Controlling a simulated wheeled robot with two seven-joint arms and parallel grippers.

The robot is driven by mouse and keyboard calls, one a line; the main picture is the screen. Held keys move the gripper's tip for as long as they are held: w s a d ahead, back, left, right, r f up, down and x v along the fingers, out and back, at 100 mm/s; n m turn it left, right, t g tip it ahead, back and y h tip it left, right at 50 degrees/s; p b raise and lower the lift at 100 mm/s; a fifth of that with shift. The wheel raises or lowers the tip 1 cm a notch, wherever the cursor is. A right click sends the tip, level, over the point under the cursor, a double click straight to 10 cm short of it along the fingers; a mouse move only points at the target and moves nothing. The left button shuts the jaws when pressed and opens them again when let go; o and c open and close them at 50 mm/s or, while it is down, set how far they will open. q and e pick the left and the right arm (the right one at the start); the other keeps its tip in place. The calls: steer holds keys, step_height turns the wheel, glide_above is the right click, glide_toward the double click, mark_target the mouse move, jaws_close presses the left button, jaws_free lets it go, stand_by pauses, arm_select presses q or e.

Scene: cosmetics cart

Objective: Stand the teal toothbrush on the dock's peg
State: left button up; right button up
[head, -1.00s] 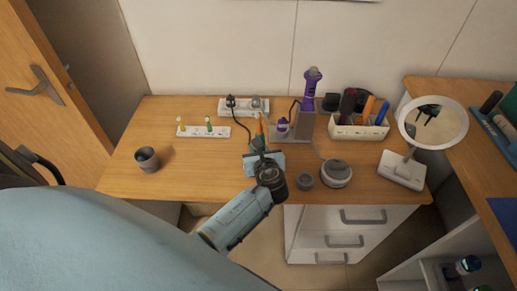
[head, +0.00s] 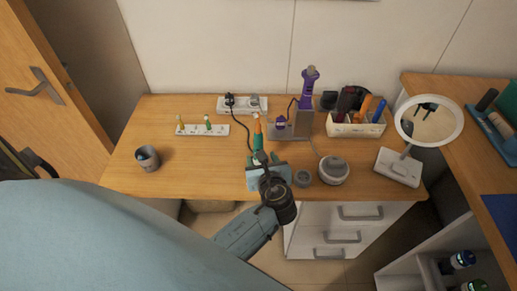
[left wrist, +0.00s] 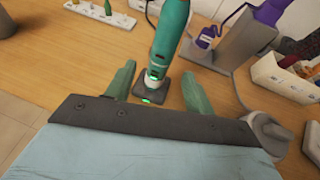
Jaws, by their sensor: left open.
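The teal toothbrush (left wrist: 168,38) stands upright on a small dark dock (left wrist: 151,86) in the left wrist view. The peg is hidden by the handle's base. In the head view the toothbrush (head: 257,136) has an orange upper part. My left gripper (left wrist: 158,80) is open, with one green finger on each side of the dock and clear gaps to the handle. In the head view the left gripper (head: 266,164) is on the near side of the toothbrush. My right gripper is not in view.
A purple device on a grey stand (head: 305,122) is right of the toothbrush. A rack (head: 203,130) and cup (head: 147,158) are left.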

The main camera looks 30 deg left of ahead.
arm_select(q)
steer(key=v, duration=0.5)
steer(key=shift+s+d+r, duration=0.2)
steer(key=shift+s+d, duration=0.05)
stand_by(0.5)
